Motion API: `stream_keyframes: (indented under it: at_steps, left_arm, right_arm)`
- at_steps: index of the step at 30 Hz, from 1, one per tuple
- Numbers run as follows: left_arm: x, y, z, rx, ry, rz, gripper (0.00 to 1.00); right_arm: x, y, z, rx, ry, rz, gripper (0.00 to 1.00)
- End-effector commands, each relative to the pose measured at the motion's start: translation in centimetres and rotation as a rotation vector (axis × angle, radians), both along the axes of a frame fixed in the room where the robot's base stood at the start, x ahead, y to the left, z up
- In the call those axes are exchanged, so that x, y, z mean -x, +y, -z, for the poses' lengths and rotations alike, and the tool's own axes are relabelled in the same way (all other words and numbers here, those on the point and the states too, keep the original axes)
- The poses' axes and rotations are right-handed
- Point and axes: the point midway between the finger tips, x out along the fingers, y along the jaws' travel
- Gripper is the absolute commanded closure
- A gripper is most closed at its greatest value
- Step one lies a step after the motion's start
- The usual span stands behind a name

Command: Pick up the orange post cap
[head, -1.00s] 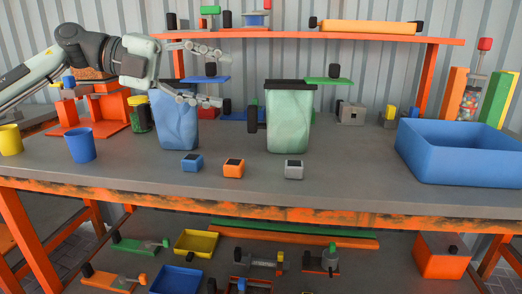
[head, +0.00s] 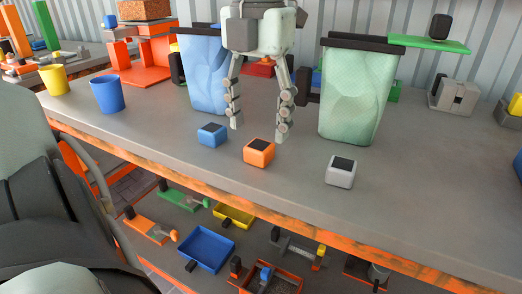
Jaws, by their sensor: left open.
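The orange post cap (head: 258,153) sits on the grey workbench near its front edge, with a dark square on top. A blue post cap (head: 212,135) is to its left and a grey post cap (head: 340,172) to its right. My left gripper (head: 258,132) points down with its fingers spread, open and empty, just above and behind the orange cap in the picture. The exact gap between fingertips and cap cannot be told. My right gripper is not in view.
A blue bin (head: 205,80) and a green bin (head: 352,100) stand behind the caps. A blue cup (head: 107,94) and a yellow cup (head: 54,79) are at left. Trays and tools fill a lower shelf.

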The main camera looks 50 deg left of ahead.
Motion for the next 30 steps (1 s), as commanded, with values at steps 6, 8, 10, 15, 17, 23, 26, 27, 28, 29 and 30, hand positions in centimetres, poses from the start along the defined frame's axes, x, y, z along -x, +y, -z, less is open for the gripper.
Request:
stream_keyframes:
  at_steps: [6, 8, 10, 15, 17, 23, 26, 27, 28, 29, 30]
  left_arm:
    - [0.3, -0.2, 3.0, 0.003, 0.001, -0.001, 0.41]
    - [0.2, -0.1, 3.3, 0.003, -0.001, -0.003, 0.41]
    - [0.2, -0.1, 3.3, 0.003, -0.002, -0.003, 0.41]
    - [0.2, -0.1, 3.3, 0.003, -0.002, -0.003, 0.43]
    - [0.2, -0.1, 3.3, 0.003, -0.002, -0.003, 0.50]
    - [0.2, -0.1, 3.3, 0.003, -0.002, -0.003, 0.75]
    - [0.2, -0.1, 3.3, 0.003, -0.002, -0.003, 0.87]
    - [0.2, -0.1, 3.3, 0.003, -0.002, -0.003, 0.92]
    - [0.2, -0.1, 3.3, 0.003, -0.002, -0.003, 0.93]
    - [0.2, -0.1, 3.3, 0.003, -0.002, -0.003, 0.93]
    - [0.2, -0.1, 3.3, 0.003, -0.002, -0.003, 0.93]
  right_arm:
    - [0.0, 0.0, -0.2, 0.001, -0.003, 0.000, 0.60]
    - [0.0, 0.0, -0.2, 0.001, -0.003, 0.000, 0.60]
    - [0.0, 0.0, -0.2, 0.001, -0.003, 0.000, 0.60]
    - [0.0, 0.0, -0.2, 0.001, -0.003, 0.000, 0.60]
    - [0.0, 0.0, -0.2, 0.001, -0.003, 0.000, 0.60]
    - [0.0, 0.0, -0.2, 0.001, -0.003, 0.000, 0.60]
    - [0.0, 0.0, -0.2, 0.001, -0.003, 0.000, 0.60]
    - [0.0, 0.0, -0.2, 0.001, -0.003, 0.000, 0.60]
    - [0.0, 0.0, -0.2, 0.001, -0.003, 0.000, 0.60]
    - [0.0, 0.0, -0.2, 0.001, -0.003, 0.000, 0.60]
    - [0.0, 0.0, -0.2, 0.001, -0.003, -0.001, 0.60]
